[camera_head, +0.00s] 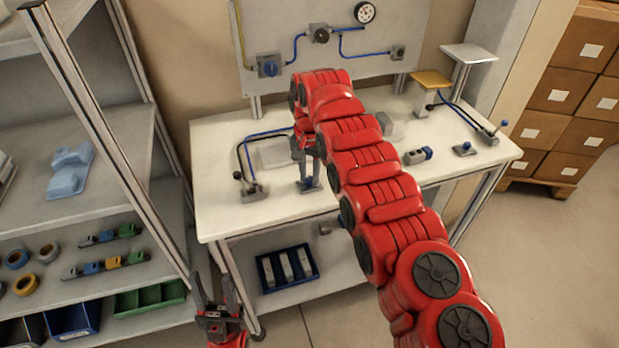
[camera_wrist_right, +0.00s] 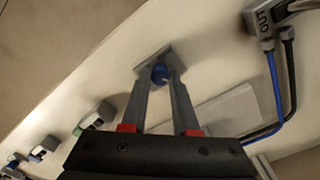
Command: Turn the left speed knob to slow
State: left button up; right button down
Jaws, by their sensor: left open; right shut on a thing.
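The left speed knob (camera_wrist_right: 160,73) is a small blue knob on a square grey base plate, at the upper middle of the right wrist view. Its grey base (camera_head: 308,187) shows near the front edge of the white table in the head view. My right gripper (camera_head: 310,176) points down at it and is shut on the knob, with one finger on each side. In the head view the fingers and arm cover most of the knob. Its pointer or setting cannot be read. My left gripper (camera_head: 214,290) is open and empty, low in front of the table's left end.
A lever box (camera_head: 252,191) with cables stands left of the knob. A similar small base with a blue knob (camera_head: 463,149) and another lever (camera_head: 488,136) are at the table's right. A panel with a gauge (camera_head: 365,13) stands behind. Shelves (camera_head: 90,210) flank the left.

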jog(key=n, duration=1.1)
jog(key=shift+n, duration=0.4)
dwell(0.3)
jog(key=c, duration=0.7)
grip_release()
jog(key=shift+r, duration=0.1)
